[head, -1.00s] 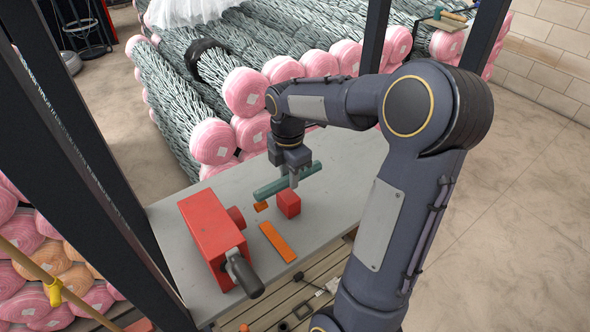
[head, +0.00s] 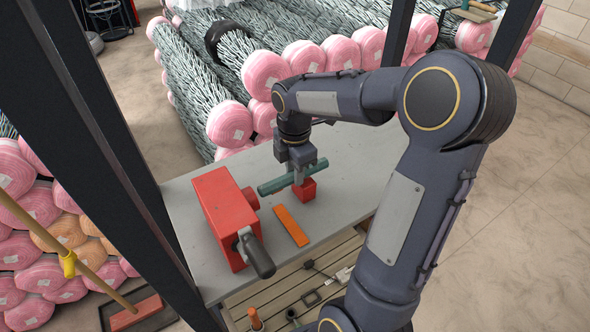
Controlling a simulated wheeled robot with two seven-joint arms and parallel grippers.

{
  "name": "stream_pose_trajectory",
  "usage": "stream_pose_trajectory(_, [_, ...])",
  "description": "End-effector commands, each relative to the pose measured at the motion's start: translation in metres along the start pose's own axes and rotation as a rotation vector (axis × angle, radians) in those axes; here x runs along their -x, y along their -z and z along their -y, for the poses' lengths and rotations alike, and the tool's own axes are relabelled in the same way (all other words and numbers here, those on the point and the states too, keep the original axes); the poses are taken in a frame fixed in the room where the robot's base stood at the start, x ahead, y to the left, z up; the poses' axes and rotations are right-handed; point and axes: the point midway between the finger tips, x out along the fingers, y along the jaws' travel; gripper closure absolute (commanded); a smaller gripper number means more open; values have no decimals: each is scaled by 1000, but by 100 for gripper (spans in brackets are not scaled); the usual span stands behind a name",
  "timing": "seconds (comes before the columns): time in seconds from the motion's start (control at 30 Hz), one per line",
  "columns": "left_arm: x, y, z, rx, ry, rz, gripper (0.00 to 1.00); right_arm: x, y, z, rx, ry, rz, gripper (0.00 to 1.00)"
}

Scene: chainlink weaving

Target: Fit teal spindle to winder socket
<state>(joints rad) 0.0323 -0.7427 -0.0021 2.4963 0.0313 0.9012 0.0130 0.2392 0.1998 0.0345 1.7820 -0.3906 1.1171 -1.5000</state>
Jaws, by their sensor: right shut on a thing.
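The teal spindle (head: 275,184) is a long rod lying roughly level across my right gripper. My right gripper (head: 299,178) points down and is shut on it, towards its right part. The red winder (head: 217,207) stands on the grey table, with a dark-handled crank at its front. Its round red socket (head: 251,199) sticks out on the right side. The spindle's left end is just behind and above the socket in the picture; whether they touch I cannot tell. My left gripper is not in view.
A red block (head: 305,193) is just below the spindle, in front of the gripper. An orange strip (head: 291,226) lies flat on the grey table (head: 345,170). Dark posts (head: 110,150) frame the table. Rolls of chainlink with pink ends (head: 265,72) are stacked behind.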

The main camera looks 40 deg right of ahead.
Motion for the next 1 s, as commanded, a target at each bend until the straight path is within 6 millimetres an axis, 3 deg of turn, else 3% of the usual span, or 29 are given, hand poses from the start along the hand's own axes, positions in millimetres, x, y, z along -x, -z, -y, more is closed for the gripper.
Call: stream_pose_trajectory(1.0, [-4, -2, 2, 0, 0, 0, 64, -9, 0, 0, 0, -1, 0, 100])
